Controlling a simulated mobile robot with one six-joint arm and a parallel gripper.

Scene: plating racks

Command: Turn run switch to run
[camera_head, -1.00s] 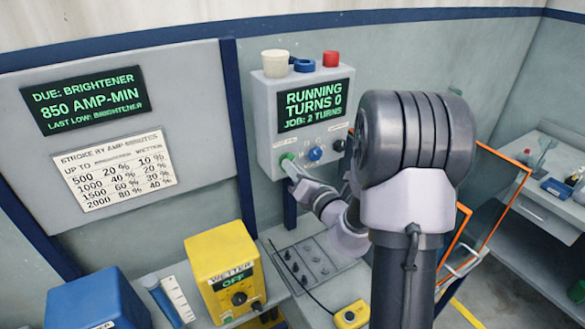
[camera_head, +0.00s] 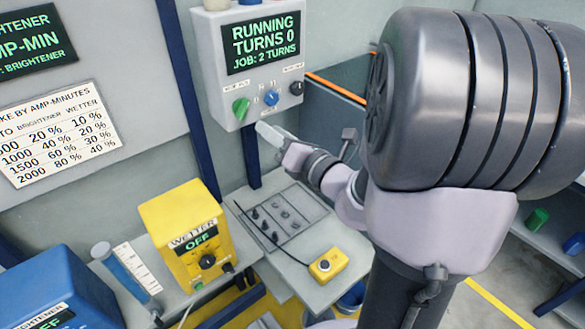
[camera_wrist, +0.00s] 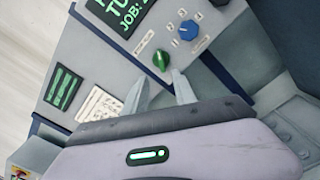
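The grey control box (camera_head: 207,62) hangs on the wall, and its display (camera_head: 262,43) reads "RUNNING TURNS 0, JOB: 2 TURNS". Below the display are a green knob (camera_head: 240,108), a blue knob (camera_head: 271,98) and a black knob (camera_head: 296,88). The green knob's grip is tilted, and its label is too small to read. My gripper (camera_head: 265,132) is just below the box, apart from the knobs. In the wrist view my gripper (camera_wrist: 160,77) has its two fingers spread and empty, with the green knob (camera_wrist: 162,60) beyond the gap between the tips.
A yellow box marked "WETTER OFF" (camera_head: 165,222) and a blue box (camera_head: 50,290) stand on the bench at left. A plate with several dark knobs (camera_head: 280,215) and a yellow button box (camera_head: 327,264) are below my gripper. Orange-edged panels stand behind my arm.

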